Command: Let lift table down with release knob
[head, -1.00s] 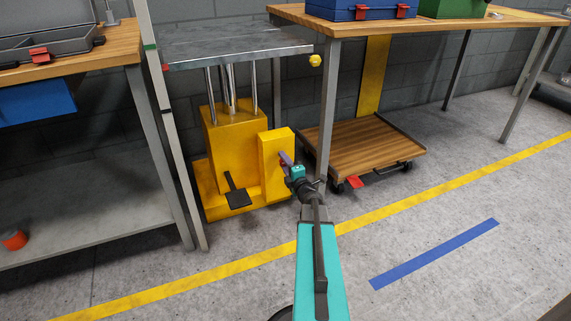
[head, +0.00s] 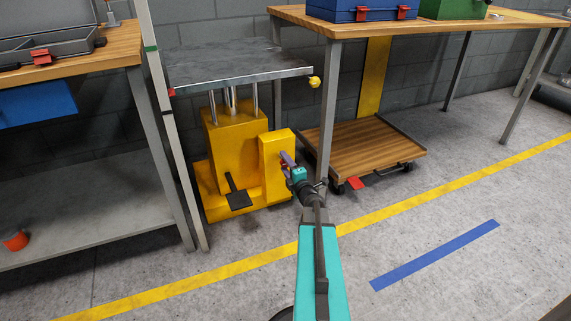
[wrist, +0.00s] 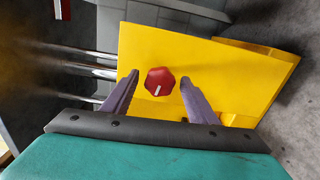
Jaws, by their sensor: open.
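The lift table has a grey top (head: 240,65) on chrome posts above a yellow body (head: 235,145). A red release knob (wrist: 160,81) with a white mark sits on the yellow housing, which also shows in the head view (head: 277,160). My gripper (wrist: 160,75) is open, with its purple fingertips on either side of the knob. In the head view my gripper (head: 286,158) is at the housing's right side and the knob is mostly hidden there.
A dark pedal (head: 238,192) sticks out of the base. An upright post (head: 162,100) with a green mark stands left of the top, near a red pointer (head: 171,92). A wooden trolley (head: 365,148) is at right under a workbench (head: 410,22). The front floor is open.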

